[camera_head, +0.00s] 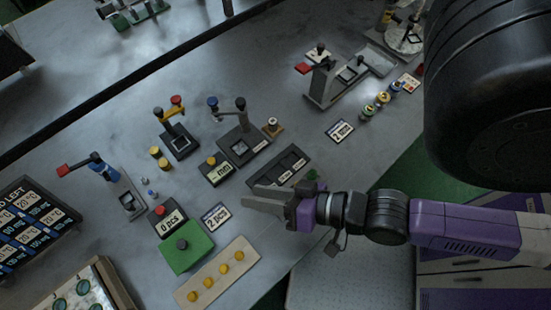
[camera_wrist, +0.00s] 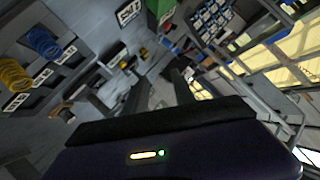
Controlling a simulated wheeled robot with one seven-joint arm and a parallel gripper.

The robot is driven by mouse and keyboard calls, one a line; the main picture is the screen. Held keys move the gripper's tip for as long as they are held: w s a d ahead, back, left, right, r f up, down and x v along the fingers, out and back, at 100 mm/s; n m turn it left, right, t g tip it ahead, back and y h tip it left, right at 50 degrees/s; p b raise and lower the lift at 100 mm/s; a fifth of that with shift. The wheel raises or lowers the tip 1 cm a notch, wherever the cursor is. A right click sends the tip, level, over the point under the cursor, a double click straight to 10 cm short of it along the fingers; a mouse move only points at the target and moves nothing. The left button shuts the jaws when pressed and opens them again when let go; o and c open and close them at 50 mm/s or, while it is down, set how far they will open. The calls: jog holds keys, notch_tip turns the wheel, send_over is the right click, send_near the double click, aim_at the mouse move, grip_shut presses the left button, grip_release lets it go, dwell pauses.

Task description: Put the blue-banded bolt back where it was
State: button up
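My gripper (camera_head: 250,198) reaches in from the right in the head view, above the front part of the bench. Its two fingers look apart with nothing between them; the wrist view also shows a gap between the fingers (camera_wrist: 160,84). Two small pale pieces with bluish parts, perhaps bolts (camera_head: 149,187), lie on the bench near the blue-handled clamp (camera_head: 104,170). They are too small to tell which, if either, is the blue-banded bolt. A black slotted tray (camera_head: 278,168) lies just beyond my gripper, and its near end is partly hidden by it.
A green block with a dark knob (camera_head: 188,248) and a wooden strip with yellow knobs (camera_head: 218,272) lie left of my gripper. Several lever fixtures stand behind, including a yellow-armed one (camera_head: 178,138). Blue (camera_wrist: 43,41) and yellow coils (camera_wrist: 14,75) show in the wrist view.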

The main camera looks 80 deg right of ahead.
jog(key=s+a+r+n+t+y, duration=0.1)
jog(key=s+r+n, duration=0.2)
jog(key=r+n, duration=0.2)
jog(key=n, duration=0.3)
jog(key=shift+s+r+n, duration=0.2)
jog(key=shift+r+n, duration=0.1)
jog(key=shift+r, duration=0.1)
jog(key=shift+f+b, duration=0.4)
